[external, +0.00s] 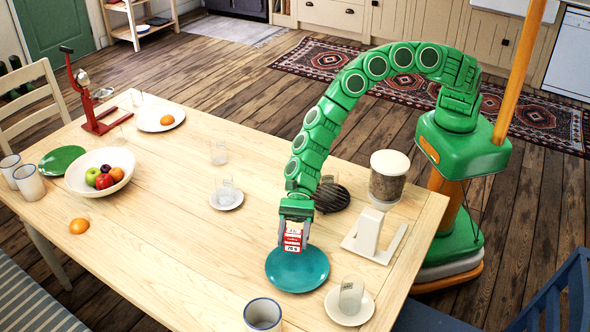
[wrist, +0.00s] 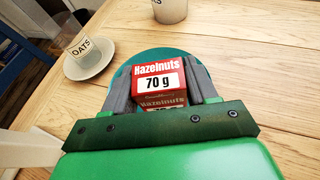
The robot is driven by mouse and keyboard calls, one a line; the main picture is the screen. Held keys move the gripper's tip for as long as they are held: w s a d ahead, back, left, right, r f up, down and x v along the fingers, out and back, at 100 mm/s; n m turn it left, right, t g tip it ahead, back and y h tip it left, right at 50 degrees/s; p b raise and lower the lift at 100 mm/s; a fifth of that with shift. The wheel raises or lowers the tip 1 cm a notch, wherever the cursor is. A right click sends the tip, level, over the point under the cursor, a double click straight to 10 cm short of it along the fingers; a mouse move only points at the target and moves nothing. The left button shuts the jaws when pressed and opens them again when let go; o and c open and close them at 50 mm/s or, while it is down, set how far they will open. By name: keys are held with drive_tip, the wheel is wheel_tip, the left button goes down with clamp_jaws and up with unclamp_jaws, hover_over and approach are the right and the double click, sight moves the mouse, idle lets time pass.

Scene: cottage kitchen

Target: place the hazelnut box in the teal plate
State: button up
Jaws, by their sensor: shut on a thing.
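The hazelnut box (external: 292,241) is a small red and white box. In the wrist view, its label (wrist: 158,77) reads "Hazelnuts 70 g". My gripper (external: 294,238) is shut on it, with one grey finger on each side. The teal plate (external: 299,274) lies on the table under my gripper, and the box is over its back part. In the wrist view, the plate's rim (wrist: 150,54) shows behind the box. I cannot tell whether the box touches the plate.
A glass on a saucer (external: 349,306) stands right of the plate, and a grey mug (external: 263,314) stands in front. A white stand (external: 372,238) and a jar grinder (external: 388,180) are to the right. A fruit bowl (external: 92,184) is far left.

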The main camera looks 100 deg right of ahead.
sight(293, 245)
drive_tip(key=shift+f, duration=1.6)
drive_tip(key=shift+f, duration=0.25)
drive_tip(key=o, duration=1.1)
drive_tip(key=shift+r, duration=0.1)
drive_tip(key=shift+r, duration=0.25)
drive_tip(key=shift+v, duration=5.95)
